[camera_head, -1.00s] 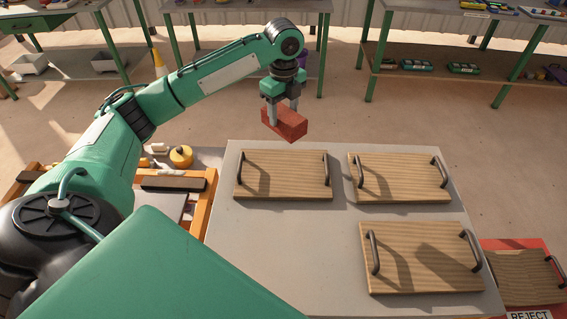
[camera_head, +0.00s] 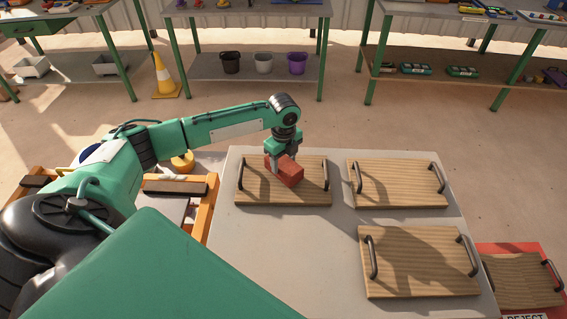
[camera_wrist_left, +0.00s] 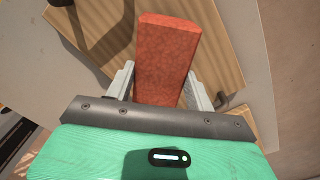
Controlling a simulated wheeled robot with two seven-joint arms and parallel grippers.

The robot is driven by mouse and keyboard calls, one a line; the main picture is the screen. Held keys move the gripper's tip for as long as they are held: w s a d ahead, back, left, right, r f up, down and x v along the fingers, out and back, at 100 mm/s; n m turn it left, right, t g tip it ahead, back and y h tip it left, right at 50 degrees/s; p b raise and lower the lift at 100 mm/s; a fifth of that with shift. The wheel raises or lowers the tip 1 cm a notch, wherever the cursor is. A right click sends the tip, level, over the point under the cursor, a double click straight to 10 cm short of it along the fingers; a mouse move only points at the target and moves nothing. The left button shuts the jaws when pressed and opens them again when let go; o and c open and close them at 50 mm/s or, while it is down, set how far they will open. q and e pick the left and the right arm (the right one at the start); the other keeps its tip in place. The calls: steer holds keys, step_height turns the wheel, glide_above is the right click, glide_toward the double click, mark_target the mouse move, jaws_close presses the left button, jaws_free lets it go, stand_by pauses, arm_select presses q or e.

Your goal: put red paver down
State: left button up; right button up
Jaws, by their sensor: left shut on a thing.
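The red paver (camera_head: 288,171) is a reddish brick-shaped block. My left gripper (camera_head: 284,165) is shut on it, over the back-left wooden board (camera_head: 258,194), between that board's two dark handles. I cannot tell whether the paver touches the board. In the left wrist view the paver (camera_wrist_left: 166,60) sits between the two grey fingers (camera_wrist_left: 158,90), with the wooden board (camera_wrist_left: 215,45) behind it. My right gripper is not in view.
Two more handled boards lie on the grey table (camera_head: 290,255): back right (camera_head: 400,190) and front right (camera_head: 420,265). Another board (camera_head: 520,280) lies on a red area marked REJECT.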

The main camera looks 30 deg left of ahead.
mark_target(284, 163)
arm_select(q)
steer(key=shift+f, duration=0.85)
steer(key=shift+f, duration=0.1)
steer(key=o, duration=1.6)
steer(key=shift+f, duration=0.1)
step_height(284, 163, up, 12)
steer(key=shift+r+b, duration=0.2)
steer(key=shift+b, duration=0.85)
steer(key=shift+d+f, duration=0.1)
steer(key=shift+f, duration=0.05)
